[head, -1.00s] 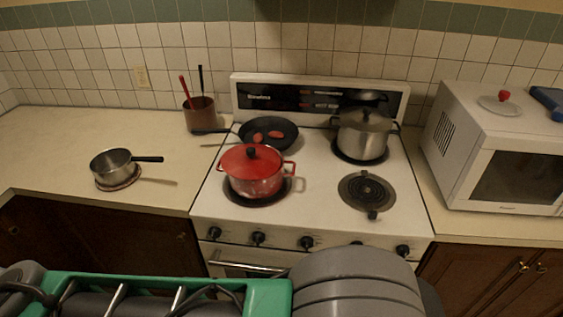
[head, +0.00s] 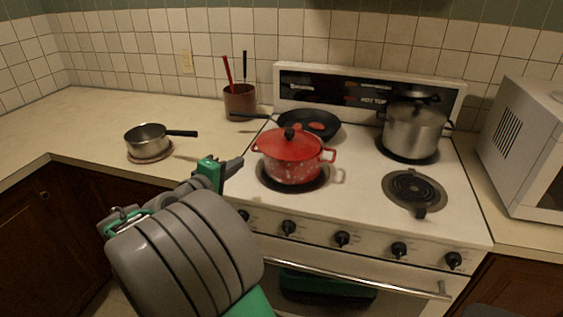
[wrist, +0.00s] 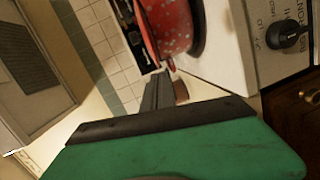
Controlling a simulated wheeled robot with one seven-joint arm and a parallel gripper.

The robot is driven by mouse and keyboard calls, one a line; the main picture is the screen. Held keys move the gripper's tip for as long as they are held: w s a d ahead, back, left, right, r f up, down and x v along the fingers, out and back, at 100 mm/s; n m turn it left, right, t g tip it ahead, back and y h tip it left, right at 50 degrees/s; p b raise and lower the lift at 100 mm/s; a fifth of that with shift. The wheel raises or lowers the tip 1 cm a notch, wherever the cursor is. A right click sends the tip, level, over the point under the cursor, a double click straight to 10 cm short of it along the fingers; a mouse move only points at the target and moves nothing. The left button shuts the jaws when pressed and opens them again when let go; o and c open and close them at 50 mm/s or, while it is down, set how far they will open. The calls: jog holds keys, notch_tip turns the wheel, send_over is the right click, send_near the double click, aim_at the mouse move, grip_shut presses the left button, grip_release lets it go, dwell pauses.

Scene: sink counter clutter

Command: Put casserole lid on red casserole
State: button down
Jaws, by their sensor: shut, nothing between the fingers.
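The red casserole (head: 292,170) stands on the front left burner of the stove. A red lid (head: 288,143) with a black knob sits on top of it. The casserole's speckled side also shows at the top of the wrist view (wrist: 170,25). My gripper (head: 235,167) is shut and empty, to the left of the casserole and apart from it. Its fingers show in the middle of the wrist view (wrist: 160,88). A pale rim (head: 557,95) on the microwave shows at the right edge, mostly cut off.
A steel pot (head: 413,130) stands on the back right burner and a black pan (head: 322,122) on the back left. The front right burner (head: 413,187) is empty. A saucepan (head: 146,139) and a utensil holder (head: 240,102) stand on the left counter. The microwave (head: 525,150) is at right.

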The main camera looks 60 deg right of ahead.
aim_at(277, 147)
jog(key=shift+n+g+h, duration=0.4)
jog(key=shift+g+h, duration=0.3)
jog(key=shift+h, duration=0.2)
jog(key=s+d, duration=0.1)
jog(key=d, duration=0.3)
jog(key=s+d+r+p, duration=0.1)
jog(key=d, duration=0.2)
jog(key=s+d+r, duration=0.1)
jog(key=d, duration=0.3)
jog(key=shift+d, duration=0.35)
jog(key=shift+s+d+p, duration=0.4)
jog(key=shift+s+d, duration=0.45)
jog(key=shift+s, duration=0.3)
jog(key=shift+s+d+f, duration=0.15)
jog(key=shift+s+d, duration=0.2)
